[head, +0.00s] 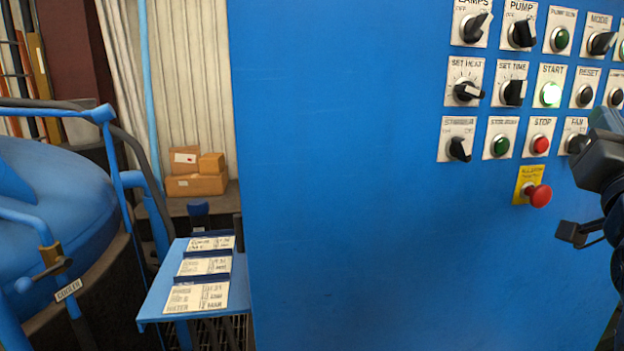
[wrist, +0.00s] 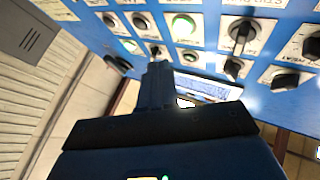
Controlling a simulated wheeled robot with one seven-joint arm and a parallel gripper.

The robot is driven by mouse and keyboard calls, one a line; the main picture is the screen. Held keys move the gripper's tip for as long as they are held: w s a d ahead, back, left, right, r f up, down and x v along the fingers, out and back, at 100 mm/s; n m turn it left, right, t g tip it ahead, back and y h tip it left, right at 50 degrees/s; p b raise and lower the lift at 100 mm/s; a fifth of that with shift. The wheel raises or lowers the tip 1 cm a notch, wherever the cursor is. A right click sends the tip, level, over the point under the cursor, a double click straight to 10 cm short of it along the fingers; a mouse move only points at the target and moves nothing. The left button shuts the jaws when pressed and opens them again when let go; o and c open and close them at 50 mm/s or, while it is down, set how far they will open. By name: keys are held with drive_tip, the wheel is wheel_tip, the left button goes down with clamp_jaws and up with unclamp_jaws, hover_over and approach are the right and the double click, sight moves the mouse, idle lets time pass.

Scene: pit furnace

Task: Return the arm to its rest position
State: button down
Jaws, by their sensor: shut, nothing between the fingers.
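My gripper (wrist: 157,72) shows in the wrist view with its dark fingers together and nothing between them. It is in front of the blue control cabinet (head: 340,180), with panel knobs and buttons beyond the fingertips. I cannot tell how far the tips are from the panel. In the head view, dark parts of my arm stand at the right edge, partly cut off, and cover a little of the panel near the FAN switch (head: 576,140).
The START button (head: 550,94) glows green. A red mushroom button (head: 539,195) sticks out below the STOP button (head: 541,145). At left are a blue shelf with cards (head: 160,298), a railing (head: 50,107), a round blue lid (head: 60,200) and cardboard boxes (head: 195,185).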

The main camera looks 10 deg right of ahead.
drive_tip(key=s+a+f+n+y, duration=0.2)
drive_tip(key=s+a+f+y, duration=0.15)
drive_tip(key=f, duration=0.45)
drive_tip(key=s+a+f+n+y, duration=0.2)
drive_tip(key=s+a+f+n, duration=0.15)
drive_tip(key=f, duration=0.45)
drive_tip(key=s+a+f+n+y, duration=0.25)
drive_tip(key=a+f, duration=0.25)
drive_tip(key=f, duration=0.4)
drive_tip(key=s+a+f+g+y, duration=0.1)
drive_tip(key=s+a+f, duration=0.2)
drive_tip(key=s, duration=0.5)
drive_tip(key=s+a+f+g+y, duration=0.2)
drive_tip(key=s+a+f, duration=0.1)
drive_tip(key=s, duration=0.6)
drive_tip(key=s+a+f+g+y, duration=0.1)
drive_tip(key=s+a+f, duration=0.2)
drive_tip(key=s, duration=0.5)
drive_tip(key=shift+s+f+n+g+y, duration=0.35)
drive_tip(key=shift+s+n+g+y, duration=0.05)
